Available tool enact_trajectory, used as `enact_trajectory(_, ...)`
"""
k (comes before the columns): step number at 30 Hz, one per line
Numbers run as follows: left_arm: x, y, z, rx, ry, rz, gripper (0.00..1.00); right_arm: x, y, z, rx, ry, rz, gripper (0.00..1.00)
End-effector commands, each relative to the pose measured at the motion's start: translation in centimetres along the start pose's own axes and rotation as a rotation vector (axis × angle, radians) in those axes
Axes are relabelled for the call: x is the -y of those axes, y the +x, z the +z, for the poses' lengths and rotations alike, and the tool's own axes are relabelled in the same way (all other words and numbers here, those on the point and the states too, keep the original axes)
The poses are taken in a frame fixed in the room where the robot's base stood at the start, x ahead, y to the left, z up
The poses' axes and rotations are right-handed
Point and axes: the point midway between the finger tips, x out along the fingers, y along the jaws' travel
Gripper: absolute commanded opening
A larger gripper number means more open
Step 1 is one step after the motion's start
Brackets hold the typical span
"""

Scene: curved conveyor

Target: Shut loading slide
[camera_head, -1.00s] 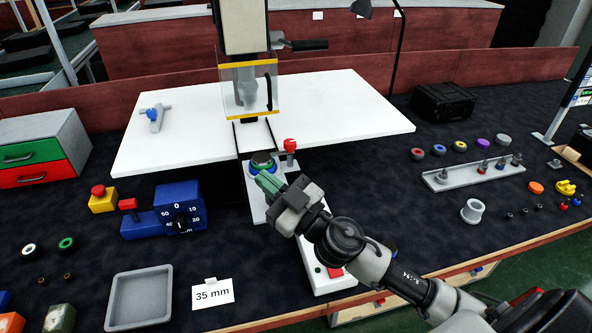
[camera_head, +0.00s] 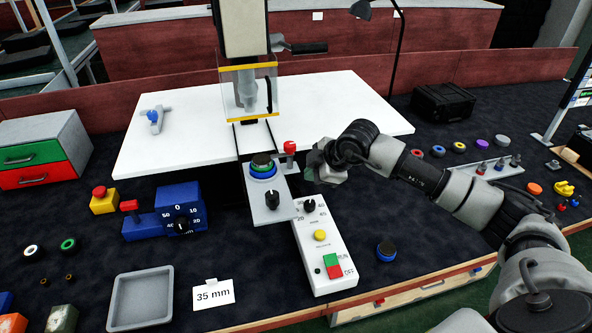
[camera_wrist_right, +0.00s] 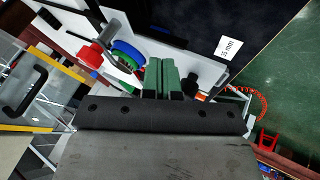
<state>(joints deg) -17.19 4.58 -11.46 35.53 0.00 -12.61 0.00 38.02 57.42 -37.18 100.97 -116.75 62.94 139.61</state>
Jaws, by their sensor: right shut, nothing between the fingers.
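The loading slide (camera_head: 255,210) is a grey plate that sticks out toward me from under the press. It carries a round blue and dark part (camera_head: 263,165) at its far end and a black knob (camera_head: 272,198) nearer me. A red-topped lever (camera_head: 290,150) stands beside the part. My right gripper (camera_head: 312,172) is shut and empty, just right of the slide and apart from it in the head view. In the right wrist view its green fingertips (camera_wrist_right: 162,72) are together, with the blue ring (camera_wrist_right: 128,52) beside them. My left gripper is not in view.
The press (camera_head: 248,85) with its clear guard stands behind the slide on a white table (camera_head: 345,105). A white control box (camera_head: 325,255) lies right of the slide. A blue dial block (camera_head: 180,205) stands to the left. Another blue-rimmed part (camera_head: 386,250) lies to the right.

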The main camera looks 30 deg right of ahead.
Motion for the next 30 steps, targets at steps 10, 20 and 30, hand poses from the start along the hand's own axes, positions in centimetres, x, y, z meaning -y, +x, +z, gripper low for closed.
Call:
enact_trajectory(10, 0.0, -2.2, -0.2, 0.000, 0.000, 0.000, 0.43, -1.1, 6.6, -0.3, -0.002, 0.001, 0.003, 0.00)
enact_trajectory(20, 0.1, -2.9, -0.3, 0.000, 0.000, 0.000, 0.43, -3.3, 8.1, -0.1, -0.003, -0.001, 0.000, 0.00)
enact_trajectory(30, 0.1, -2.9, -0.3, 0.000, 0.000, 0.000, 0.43, -3.5, 8.2, -0.1, -0.003, -0.002, -0.001, 0.00)
